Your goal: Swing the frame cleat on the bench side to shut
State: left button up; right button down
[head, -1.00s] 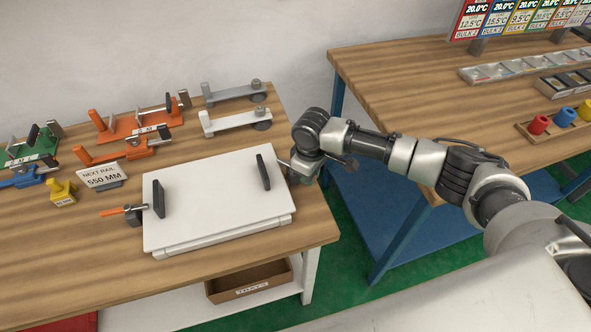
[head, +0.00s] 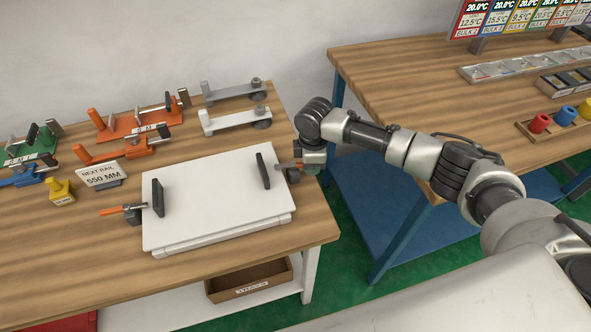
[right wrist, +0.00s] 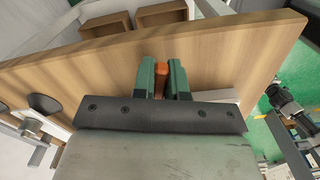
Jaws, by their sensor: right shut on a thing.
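A white frame (head: 215,205) with two dark upright handles lies flat on the wooden bench. One cleat (head: 132,214) with an orange lever is at its left edge. Another cleat (head: 292,175) is at its right edge, partly hidden by my arm; its orange lever (head: 288,164) points toward my right gripper (head: 308,163). In the right wrist view, the green fingers of my right gripper (right wrist: 162,80) are closed around the orange lever (right wrist: 160,84). Whether this cleat is fully turned is too small to tell. My left gripper is out of view.
Orange, green and blue fixtures, a yellow block (head: 62,192) and a rail sign (head: 101,175) stand left and behind the frame. A second table (head: 400,80) stands right, across a gap. Bare bench lies in front.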

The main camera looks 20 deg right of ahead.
jog(key=shift+w, duration=0.1)
jog(key=n, duration=0.1)
jog(key=w+n, duration=0.1)
jog(key=shift+n+b, duration=0.3)
jog(key=shift+b, duration=0.1)
jog(key=shift+s, duration=0.1)
jog(key=c, duration=1.1)
grip_release()
notch_tip(320, 180, up, 11)
jog(key=shift+f+b, duration=0.1)
jog(key=shift+b, duration=0.3)
